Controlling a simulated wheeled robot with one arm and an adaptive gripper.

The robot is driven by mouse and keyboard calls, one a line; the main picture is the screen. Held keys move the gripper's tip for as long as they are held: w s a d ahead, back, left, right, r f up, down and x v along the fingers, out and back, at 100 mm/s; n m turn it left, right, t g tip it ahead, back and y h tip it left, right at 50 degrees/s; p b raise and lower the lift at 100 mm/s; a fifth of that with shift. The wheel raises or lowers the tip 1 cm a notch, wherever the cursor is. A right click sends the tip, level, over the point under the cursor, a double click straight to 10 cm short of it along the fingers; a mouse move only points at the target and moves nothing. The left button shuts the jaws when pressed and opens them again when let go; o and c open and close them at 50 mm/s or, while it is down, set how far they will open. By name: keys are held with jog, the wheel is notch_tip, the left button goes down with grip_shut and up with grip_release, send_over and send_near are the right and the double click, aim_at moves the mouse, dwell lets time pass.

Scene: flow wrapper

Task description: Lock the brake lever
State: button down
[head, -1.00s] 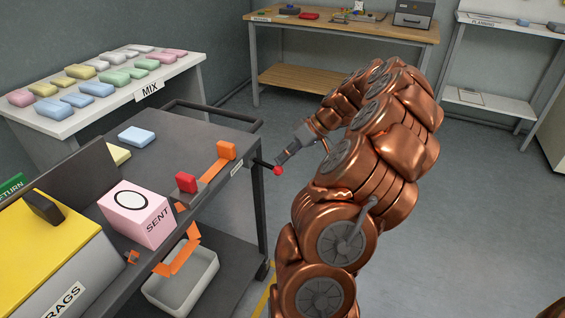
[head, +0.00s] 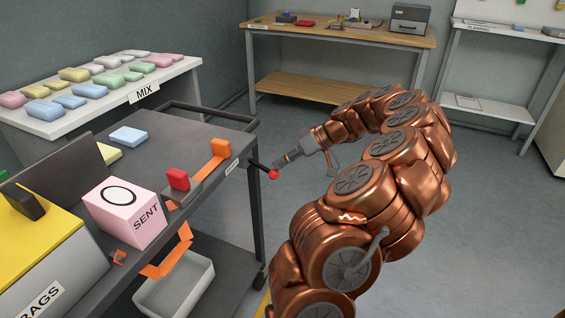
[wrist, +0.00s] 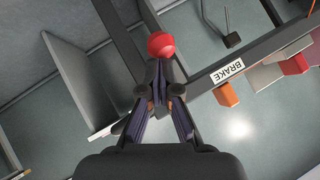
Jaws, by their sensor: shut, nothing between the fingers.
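The brake lever is a dark rod ending in a red ball knob (head: 273,174), sticking out from the near right edge of the cart by a small label. In the wrist view the red knob (wrist: 161,45) sits just beyond my fingertips, in line with them. The BRAKE label (wrist: 227,72) is on the cart edge to its right. My gripper (head: 281,163) is shut and empty, its tips right by the knob in the head view. In the wrist view my gripper (wrist: 160,78) has its fingertips together; whether they touch the lever I cannot tell.
The dark cart (head: 190,134) carries a pink SENT box (head: 125,212), a red block (head: 178,180), an orange block (head: 221,147) and a blue packet (head: 128,136). A white MIX table (head: 100,107) stands behind left. A wooden bench (head: 340,38) is at the back. Floor right of the cart is clear.

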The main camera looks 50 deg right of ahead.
jog(key=shift+w+d+r, duration=0.15)
jog(key=shift+d+r, duration=0.05)
jog(key=shift+r, duration=0.35)
jog(key=w+r+p+v, duration=0.1)
jog(key=v, duration=1.1)
jog(key=shift+w+r+p, duration=0.25)
jog(key=shift+w+p, duration=0.1)
jog(key=shift+d, duration=0.15)
jog(key=shift+s, duration=0.1)
